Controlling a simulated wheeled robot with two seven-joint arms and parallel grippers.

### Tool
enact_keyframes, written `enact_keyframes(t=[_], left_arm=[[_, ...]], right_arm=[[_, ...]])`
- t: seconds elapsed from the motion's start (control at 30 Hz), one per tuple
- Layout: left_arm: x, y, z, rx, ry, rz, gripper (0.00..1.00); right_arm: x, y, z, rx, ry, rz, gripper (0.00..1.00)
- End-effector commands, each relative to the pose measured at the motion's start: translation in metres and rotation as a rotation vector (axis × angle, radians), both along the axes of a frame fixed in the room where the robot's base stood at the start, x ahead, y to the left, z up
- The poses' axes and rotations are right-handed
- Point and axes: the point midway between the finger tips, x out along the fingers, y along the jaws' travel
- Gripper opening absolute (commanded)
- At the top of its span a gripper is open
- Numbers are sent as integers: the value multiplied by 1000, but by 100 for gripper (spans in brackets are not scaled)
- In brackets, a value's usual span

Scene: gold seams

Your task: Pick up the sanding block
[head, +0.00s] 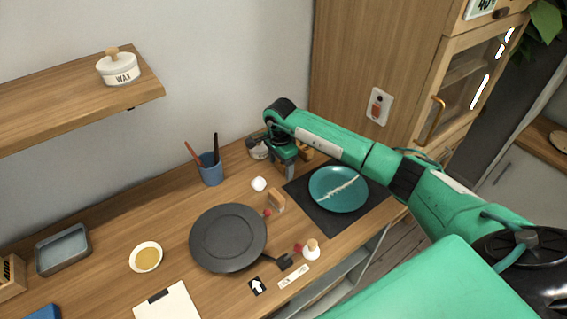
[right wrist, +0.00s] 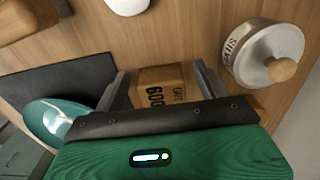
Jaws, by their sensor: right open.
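A small wooden block (right wrist: 161,86) with dark lettering, reading "600" and what looks like "GRIT", lies on the wooden counter; I take it as the sanding block. In the head view a bit of it (head: 306,153) shows just behind my right gripper (head: 287,172). The right gripper points down over the counter between the lidded tin and the dark mat. In the right wrist view its two fingers (right wrist: 160,92) are open, one on each side of the block, with gaps showing. Whether the fingertips are down at block height is hard to tell. My left gripper is out of view.
A lidded tin (right wrist: 265,55) stands close beside one finger. A teal plate (head: 338,189) sits on a dark mat (head: 305,205) on the other side.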

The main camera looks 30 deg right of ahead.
Motion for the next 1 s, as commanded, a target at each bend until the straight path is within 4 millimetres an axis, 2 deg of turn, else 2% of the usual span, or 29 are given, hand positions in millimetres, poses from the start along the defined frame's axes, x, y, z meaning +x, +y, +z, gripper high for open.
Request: enact_keyframes(t=[0.17, 0.4, 0.43, 0.77, 0.87, 1.0], left_arm=[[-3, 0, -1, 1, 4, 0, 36], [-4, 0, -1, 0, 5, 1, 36], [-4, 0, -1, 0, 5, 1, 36], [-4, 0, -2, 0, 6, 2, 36], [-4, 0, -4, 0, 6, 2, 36], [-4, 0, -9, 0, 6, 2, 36]], right_arm=[[0, 0, 0, 0, -1, 0, 74], [0, 0, 0, 0, -1, 0, 28], [0, 0, 0, 0, -1, 0, 26], [1, 0, 3, -1, -2, 0, 26], [1, -1, 10, 0, -4, 1, 26], [1, -1, 28, -1, -5, 1, 26]])
